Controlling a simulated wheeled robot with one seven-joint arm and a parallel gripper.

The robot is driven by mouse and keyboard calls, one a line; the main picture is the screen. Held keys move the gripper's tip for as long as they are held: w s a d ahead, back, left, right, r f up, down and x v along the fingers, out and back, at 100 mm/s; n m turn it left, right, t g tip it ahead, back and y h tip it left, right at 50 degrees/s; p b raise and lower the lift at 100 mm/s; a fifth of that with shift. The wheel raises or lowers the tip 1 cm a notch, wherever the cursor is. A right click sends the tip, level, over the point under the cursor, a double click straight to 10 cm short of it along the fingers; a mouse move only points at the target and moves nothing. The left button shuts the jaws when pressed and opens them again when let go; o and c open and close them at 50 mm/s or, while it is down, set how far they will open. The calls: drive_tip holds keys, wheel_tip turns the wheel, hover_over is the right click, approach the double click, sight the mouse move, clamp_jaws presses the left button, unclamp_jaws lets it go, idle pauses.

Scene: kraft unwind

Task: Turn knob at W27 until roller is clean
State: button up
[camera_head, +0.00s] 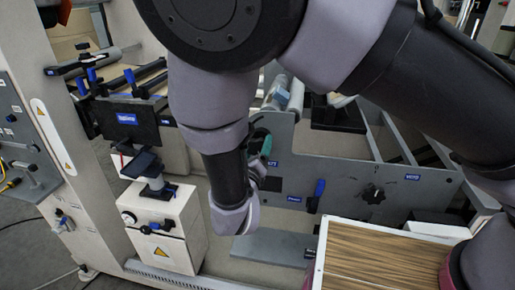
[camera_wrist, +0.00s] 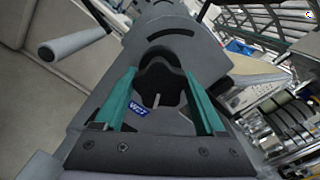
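In the wrist view a black lobed knob (camera_wrist: 158,72) sits on a grey metal plate, with a curved slot above it. A blue label (camera_wrist: 139,108), seemingly W27, is just below it. My gripper (camera_wrist: 160,78) has two teal fingers spread apart, one on each side of the knob. I cannot tell whether they touch it. In the head view my arm hides the knob. A teal finger (camera_head: 266,146) shows beside the partly hidden label (camera_head: 271,163) on the grey side plate. A pale roller (camera_head: 295,98) is behind that plate; I cannot tell whether it is clean.
A white box with a warning sign (camera_head: 165,232) stands at left. A wood-patterned block (camera_head: 375,258) is at front right. A grey cylindrical handle (camera_wrist: 72,34) is near my gripper.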

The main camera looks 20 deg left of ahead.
drive_tip(key=m, duration=0.6)
drive_tip(key=shift+m, duration=0.4)
drive_tip(key=m, duration=0.4)
drive_tip(key=shift+m, duration=0.3)
drive_tip(key=m, duration=0.3)
drive_tip(key=shift+m, duration=0.3)
drive_tip(key=o, duration=1.3)
drive_tip(key=shift+s, duration=0.1)
drive_tip(key=s, duration=0.7)
drive_tip(key=shift+d, duration=0.4)
drive_tip(key=shift+w, duration=0.1)
